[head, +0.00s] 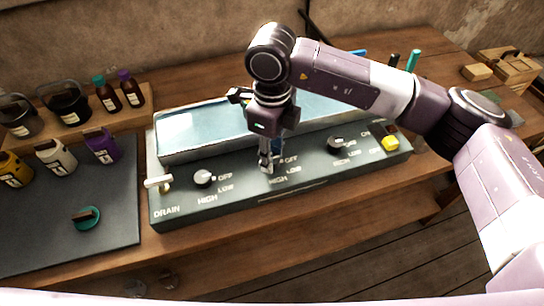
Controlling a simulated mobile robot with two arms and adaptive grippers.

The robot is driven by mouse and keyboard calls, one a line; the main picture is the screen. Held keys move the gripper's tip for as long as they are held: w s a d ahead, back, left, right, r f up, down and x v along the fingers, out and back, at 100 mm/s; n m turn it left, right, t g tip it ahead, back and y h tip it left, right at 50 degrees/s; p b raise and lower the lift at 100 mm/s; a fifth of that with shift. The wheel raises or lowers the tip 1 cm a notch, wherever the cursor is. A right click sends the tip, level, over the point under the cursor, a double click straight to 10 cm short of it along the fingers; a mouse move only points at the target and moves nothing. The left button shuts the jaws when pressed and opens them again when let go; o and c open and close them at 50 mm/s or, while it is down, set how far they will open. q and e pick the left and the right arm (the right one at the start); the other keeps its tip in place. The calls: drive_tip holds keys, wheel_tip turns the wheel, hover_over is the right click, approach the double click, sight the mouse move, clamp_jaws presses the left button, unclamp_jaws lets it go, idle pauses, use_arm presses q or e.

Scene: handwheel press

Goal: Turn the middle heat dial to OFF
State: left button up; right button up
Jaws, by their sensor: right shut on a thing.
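The grey control panel (235,208) runs along the front of the water tank. It has three heat dials, each with OFF, LOW and HIGH marks. My right gripper (267,167) reaches straight down at the middle dial and is shut on it. The fingers hide most of that dial, so I cannot tell where its pointer stands. OFF, LOW and HIGH show to the right of and below the fingers. The left dial (203,177) and the right dial (336,145) are free. My left gripper is not in view.
A drain lever (159,182) is at the panel's left end and a yellow button (390,143) at its right. The tank (200,130) holds water behind the dials. Bottles and jars stand at left, near a dark mat (70,240) with a teal-based stamp-like object (87,218).

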drive_tip(key=shift+r, duration=0.1)
drive_tip(key=o, duration=1.2)
drive_tip(key=shift+c, duration=0.2)
wheel_tip(320, 180, up, 12)
